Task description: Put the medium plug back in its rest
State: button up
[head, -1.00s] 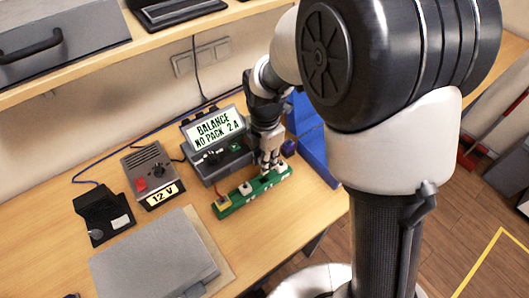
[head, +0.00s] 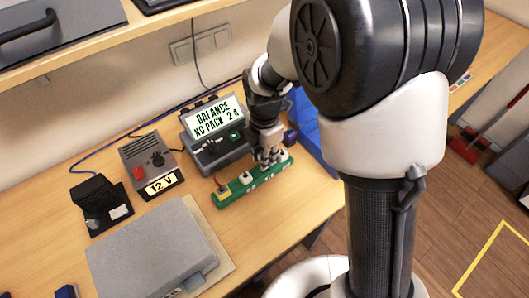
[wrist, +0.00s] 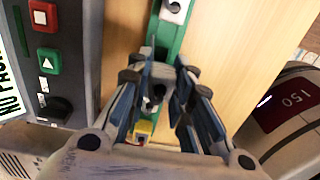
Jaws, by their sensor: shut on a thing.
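The green rest strip (head: 232,197) lies on the bench in front of the charger, with pale and yellow plugs along it. My gripper (head: 268,162) points down over the strip, right of a white plug (head: 246,178). In the wrist view my gripper (wrist: 157,98) is shut on a small plug (wrist: 154,94), mostly hidden between the fingers; I take it as the medium plug. Whether it touches the strip cannot be told. The strip's yellow plug (wrist: 143,128) shows below the fingers and a white one (wrist: 175,8) at the top.
The charger (head: 215,150), its screen reading "BALANCE NO PACK 2 A", stands close behind the strip. A 12 V supply (head: 150,165) and a black case (head: 100,205) are left. A grey box (head: 150,250) lies in front; blue bins (head: 312,145) stand right.

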jog(key=shift+f+b, duration=0.65)
jog(key=shift+f, duration=0.65)
jog(key=shift+f, duration=0.85)
dwell(1.0)
jog(key=o, duration=1)
jog(key=shift+c, duration=0.2)
notch_tip(320, 180, up, 11)
jog(key=shift+f, duration=0.1)
jog(key=shift+r, duration=0.65)
